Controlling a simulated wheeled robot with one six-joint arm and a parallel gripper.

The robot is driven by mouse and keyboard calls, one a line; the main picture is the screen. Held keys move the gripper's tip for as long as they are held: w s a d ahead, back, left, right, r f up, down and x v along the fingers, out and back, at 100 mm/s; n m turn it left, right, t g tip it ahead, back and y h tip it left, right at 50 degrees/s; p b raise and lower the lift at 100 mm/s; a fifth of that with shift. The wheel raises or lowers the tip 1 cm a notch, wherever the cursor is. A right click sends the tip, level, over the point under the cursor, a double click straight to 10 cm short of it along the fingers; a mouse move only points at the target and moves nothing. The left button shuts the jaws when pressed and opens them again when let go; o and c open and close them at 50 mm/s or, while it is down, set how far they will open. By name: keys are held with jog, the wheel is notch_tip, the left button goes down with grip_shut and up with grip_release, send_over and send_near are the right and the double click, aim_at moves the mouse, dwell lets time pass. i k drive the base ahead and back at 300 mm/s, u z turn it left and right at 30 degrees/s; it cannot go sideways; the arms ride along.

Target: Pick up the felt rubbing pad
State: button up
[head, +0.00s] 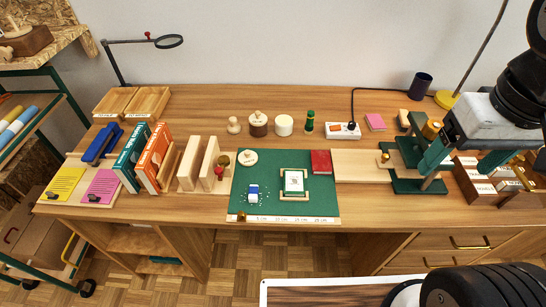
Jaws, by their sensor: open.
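A cream round disc with a small knob (248,157), which looks like the felt rubbing pad, lies at the back left of the green mat (262,184) in the head view. I cannot be sure of its material. My gripper (453,169) is at the right of the desk, far to the right of the disc. It is open, with its two green fingers apart and nothing visible between them. It overlaps the green press (408,153) in the picture, and whether they touch cannot be told.
Upright wooden boards (208,165) stand left of the disc. Jars, including a brown one (258,124), stand behind.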

aim_at(234, 128)
jog(key=z, duration=2.7)
jog(key=k, duration=1.35)
jog(key=u, duration=2.6)
jog(key=i, duration=0.5)
jog(key=u, duration=0.05)
